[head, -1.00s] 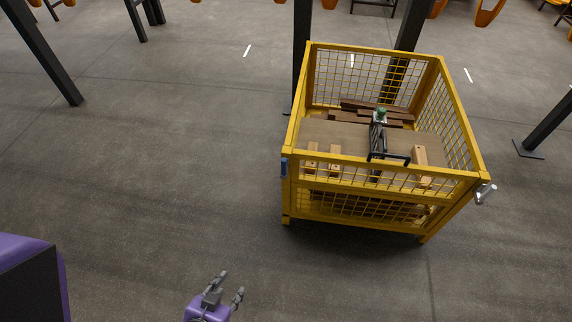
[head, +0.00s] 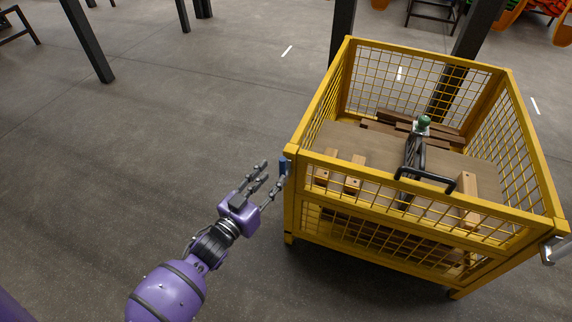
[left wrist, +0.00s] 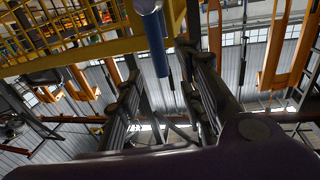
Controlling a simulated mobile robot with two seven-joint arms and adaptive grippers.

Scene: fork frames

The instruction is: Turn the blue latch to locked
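The blue latch (head: 283,165) is on the front left corner post of the yellow mesh cart (head: 350,172). In the left wrist view the latch (left wrist: 158,45) hangs as a blue cylinder with a grey end, at the top centre near the cart's yellow frame. My left gripper (head: 274,177) is open, with its fingers spread, just left of the latch in the head view. In the left wrist view the latch's lower end lies near the space between the fingers. I cannot tell whether they touch. My right gripper is not in view.
The cart holds wooden boards (head: 375,146), small wooden blocks and a black tool with a green top (head: 424,122). A silver latch (head: 553,250) sits at the cart's front right corner. Dark posts stand behind. The floor (head: 120,150) left of the cart is clear.

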